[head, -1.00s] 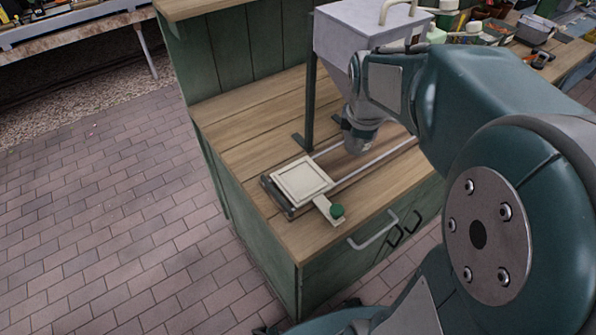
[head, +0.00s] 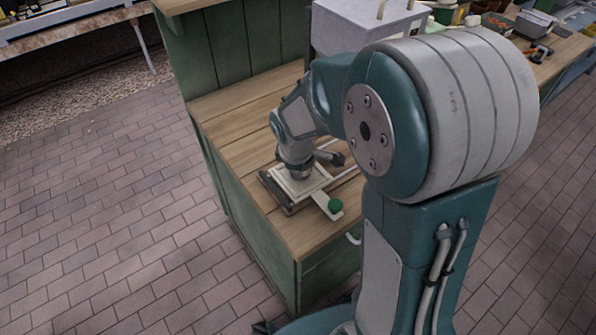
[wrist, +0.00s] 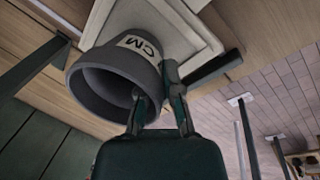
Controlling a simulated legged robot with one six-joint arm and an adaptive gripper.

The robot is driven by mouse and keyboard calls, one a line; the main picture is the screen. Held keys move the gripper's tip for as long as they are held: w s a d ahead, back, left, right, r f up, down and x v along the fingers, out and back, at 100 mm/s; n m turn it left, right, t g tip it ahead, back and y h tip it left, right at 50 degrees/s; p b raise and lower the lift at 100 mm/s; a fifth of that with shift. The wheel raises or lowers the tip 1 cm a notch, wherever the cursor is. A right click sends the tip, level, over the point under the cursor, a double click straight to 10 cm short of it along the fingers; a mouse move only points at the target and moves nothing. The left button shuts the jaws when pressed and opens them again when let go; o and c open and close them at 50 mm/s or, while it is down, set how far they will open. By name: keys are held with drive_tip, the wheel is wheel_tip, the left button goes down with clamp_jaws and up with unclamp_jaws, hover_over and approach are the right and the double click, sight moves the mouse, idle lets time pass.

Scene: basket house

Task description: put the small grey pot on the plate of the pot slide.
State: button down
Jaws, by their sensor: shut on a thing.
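The small grey pot (wrist: 112,75), marked "CM", shows in the wrist view with its open mouth toward the camera. My gripper (wrist: 157,92) is shut on its wall near the rim, one finger at the mouth side and one outside. The pale square plate (wrist: 180,25) lies just behind the pot's base; I cannot tell whether they touch. The pot is hard to tell from my wrist there.
The slide's rails (head: 345,178) run back right under a grey hopper (head: 350,25). The wooden bench top (head: 235,125) is clear to the left. My arm hides the bench's right side.

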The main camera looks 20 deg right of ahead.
drive_tip(key=shift+f, duration=0.25)
drive_tip(key=c, duration=0.8)
unclamp_jaws()
drive_tip(key=v, duration=1.2)
drive_tip(key=s+r+m+t, duration=0.1)
drive_tip(key=s+r+m, duration=0.2)
drive_tip(key=s+m, duration=0.3)
drive_tip(key=s+d+r+m+t+y, duration=0.1)
drive_tip(key=s+r+m+t, duration=0.1)
drive_tip(key=s+m, duration=0.4)
drive_tip(key=s, duration=0.4)
drive_tip(key=shift+r+t, duration=0.3)
drive_tip(key=shift+r, duration=0.1)
drive_tip(key=shift+d, duration=0.1)
